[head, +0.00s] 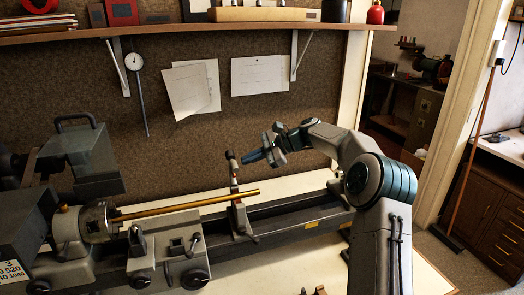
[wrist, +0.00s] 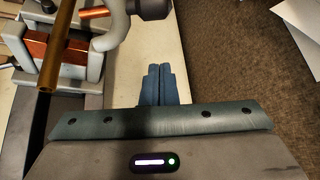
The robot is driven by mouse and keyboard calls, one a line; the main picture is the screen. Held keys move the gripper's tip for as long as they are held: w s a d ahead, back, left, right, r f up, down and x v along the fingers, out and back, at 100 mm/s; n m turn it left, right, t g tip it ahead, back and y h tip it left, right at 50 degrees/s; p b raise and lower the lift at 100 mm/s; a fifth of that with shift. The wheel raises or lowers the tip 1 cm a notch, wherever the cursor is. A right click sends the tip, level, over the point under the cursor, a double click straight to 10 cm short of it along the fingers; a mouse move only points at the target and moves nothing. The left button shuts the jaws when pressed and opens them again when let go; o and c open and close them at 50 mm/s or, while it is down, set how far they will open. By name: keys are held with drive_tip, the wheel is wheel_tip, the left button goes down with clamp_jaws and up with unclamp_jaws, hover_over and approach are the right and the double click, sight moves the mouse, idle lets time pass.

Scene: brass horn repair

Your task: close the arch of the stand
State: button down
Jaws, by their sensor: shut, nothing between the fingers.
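The stand (head: 238,218) is a grey steady on the lathe bed, with the brass tube (head: 185,206) lying across it. Its arch (head: 233,168) appears swung open, standing up above the tube's end. In the wrist view the stand (wrist: 47,75) shows copper-coloured pads and the tube (wrist: 60,40) over it; the grey curved arch (wrist: 121,28) is to its right, with a copper-tipped pin. My gripper (head: 246,158) is shut and empty, just right of the arch in the head view. Its blue fingertips (wrist: 159,68) show below the arch in the wrist view; contact cannot be told.
The lathe chuck (head: 95,222) grips the tube's left end. The carriage (head: 165,252) with handwheels sits in front. A dial gauge (head: 135,62) and papers (head: 192,88) hang on the back wall under a shelf (head: 190,30). The bench right of the stand is fairly clear.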

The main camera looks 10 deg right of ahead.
drive_tip(key=a, duration=0.1)
drive_tip(key=s+a+r+p, duration=0.1)
drive_tip(key=a+p, duration=0.1)
drive_tip(key=shift+s+a+r, duration=0.3)
drive_tip(key=shift+a+r, duration=0.05)
drive_tip(key=shift+r, duration=0.05)
drive_tip(key=shift+d+f+b, duration=0.1)
drive_tip(key=shift+d+b, duration=0.1)
drive_tip(key=shift+b, duration=0.25)
drive_tip(key=shift+s, duration=0.1)
